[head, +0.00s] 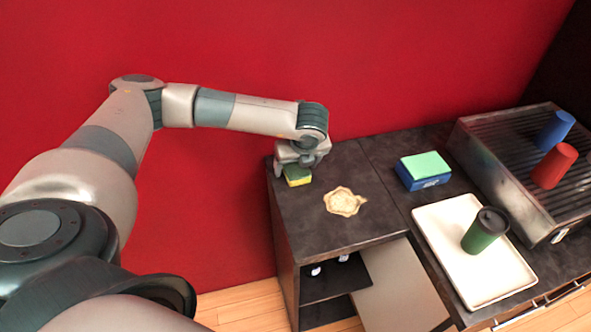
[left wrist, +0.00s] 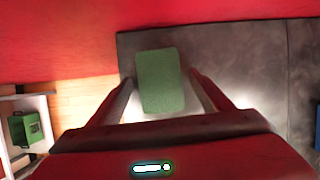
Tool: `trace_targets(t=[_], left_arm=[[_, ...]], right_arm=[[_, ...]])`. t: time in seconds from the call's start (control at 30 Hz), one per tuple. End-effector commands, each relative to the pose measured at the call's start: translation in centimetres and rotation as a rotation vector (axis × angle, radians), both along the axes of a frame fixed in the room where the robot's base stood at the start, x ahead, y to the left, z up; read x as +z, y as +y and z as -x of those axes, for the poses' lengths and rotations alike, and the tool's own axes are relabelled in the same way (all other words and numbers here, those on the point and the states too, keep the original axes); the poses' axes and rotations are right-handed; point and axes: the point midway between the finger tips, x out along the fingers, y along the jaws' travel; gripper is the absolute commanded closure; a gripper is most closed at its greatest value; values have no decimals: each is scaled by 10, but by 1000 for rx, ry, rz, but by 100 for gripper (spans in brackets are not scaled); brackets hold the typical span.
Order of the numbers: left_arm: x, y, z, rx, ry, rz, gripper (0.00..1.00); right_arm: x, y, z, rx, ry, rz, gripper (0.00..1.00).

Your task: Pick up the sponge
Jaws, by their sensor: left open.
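The sponge (head: 297,176), green on top and yellow below, lies on the dark counter near its back left corner. My left gripper (head: 300,164) is right above it and hides part of it in the head view. In the left wrist view the sponge's green top (left wrist: 160,88) shows between the two spread fingers of my left gripper (left wrist: 163,77). A gap shows beside the sponge on each side, so the fingers look apart from it. My right gripper is not in view.
A pale, irregular flat piece (head: 343,201) lies on the dark counter (head: 300,218) nearby. Farther right are a blue box with a green top (head: 424,170), a white tray (head: 451,250) with a green cup (head: 484,231), and a ribbed metal unit (head: 500,140) with a blue cup (head: 555,130) and a red cup (head: 555,166).

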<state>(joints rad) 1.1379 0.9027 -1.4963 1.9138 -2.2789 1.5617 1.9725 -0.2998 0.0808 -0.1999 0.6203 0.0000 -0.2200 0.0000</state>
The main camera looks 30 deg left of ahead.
Motion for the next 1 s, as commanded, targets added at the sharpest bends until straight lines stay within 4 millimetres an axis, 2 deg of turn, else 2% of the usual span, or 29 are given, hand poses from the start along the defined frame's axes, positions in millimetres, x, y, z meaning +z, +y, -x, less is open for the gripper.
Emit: trace_targets(t=[0.7, 0.73, 0.77, 0.9, 1.0], left_arm=[[-2, 0, 0, 0, 0, 0, 27], [-2, 0, 0, 0, 0, 0, 30], [-2, 0, 0, 0, 0, 0, 37], [-2, 0, 0, 0, 0, 0, 70], [-2, 0, 0, 0, 0, 0, 71]], right_arm=[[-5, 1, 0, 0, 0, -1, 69], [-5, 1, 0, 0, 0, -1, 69], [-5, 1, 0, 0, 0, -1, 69], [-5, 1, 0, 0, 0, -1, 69], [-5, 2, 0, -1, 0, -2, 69]])
